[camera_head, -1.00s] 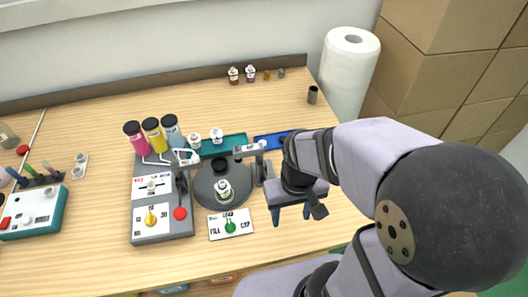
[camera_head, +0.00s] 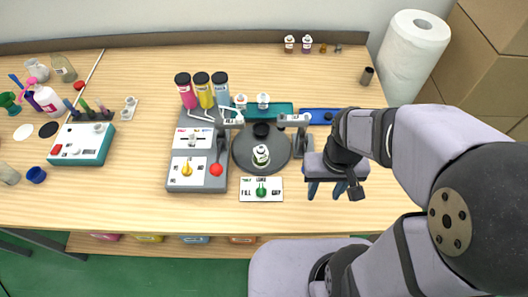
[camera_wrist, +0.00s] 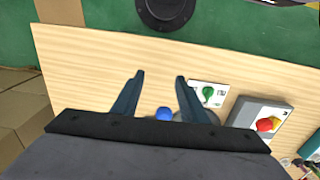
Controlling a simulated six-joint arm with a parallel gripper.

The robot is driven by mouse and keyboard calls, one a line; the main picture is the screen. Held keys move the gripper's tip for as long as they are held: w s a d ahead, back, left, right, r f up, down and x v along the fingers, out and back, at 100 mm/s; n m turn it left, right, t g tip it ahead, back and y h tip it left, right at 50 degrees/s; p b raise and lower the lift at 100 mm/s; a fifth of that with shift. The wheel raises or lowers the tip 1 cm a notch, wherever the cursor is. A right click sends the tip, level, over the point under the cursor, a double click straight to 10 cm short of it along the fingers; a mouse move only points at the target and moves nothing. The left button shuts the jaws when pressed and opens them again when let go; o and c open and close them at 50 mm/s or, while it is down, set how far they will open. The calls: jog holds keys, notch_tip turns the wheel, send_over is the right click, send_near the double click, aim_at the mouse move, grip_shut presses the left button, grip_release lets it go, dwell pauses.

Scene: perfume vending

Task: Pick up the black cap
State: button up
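A small dark cap-like piece (camera_head: 328,116) sits on the blue tray (camera_head: 311,114) at the back right of the machine; I take it for the black cap, though it is small. A second black round piece (camera_head: 261,130) is at the back of the grey turntable. My gripper (camera_head: 326,191) is open and empty, above the table right of the turntable and in front of the blue tray. In the wrist view its two blue fingers (camera_wrist: 154,92) are spread apart. A blue shape (camera_wrist: 164,114) shows beyond them; I cannot tell what it is.
A small bottle (camera_head: 261,156) stands on the turntable (camera_head: 241,153). A teal tray (camera_head: 282,109) is behind. Bare table lies right of the gripper.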

jog(key=shift+w, duration=0.1)
jog(key=shift+c, duration=0.2)
jog(key=m+t+h+b, duration=0.1)
jog(key=m+t+b, duration=0.3)
jog(key=b, duration=0.1)
send_near(329, 116)
jog(key=shift+p+x, duration=1.6)
jog(key=shift+x, duration=2.3)
jog(key=shift+a, duration=0.1)
jog(key=c, duration=0.8)
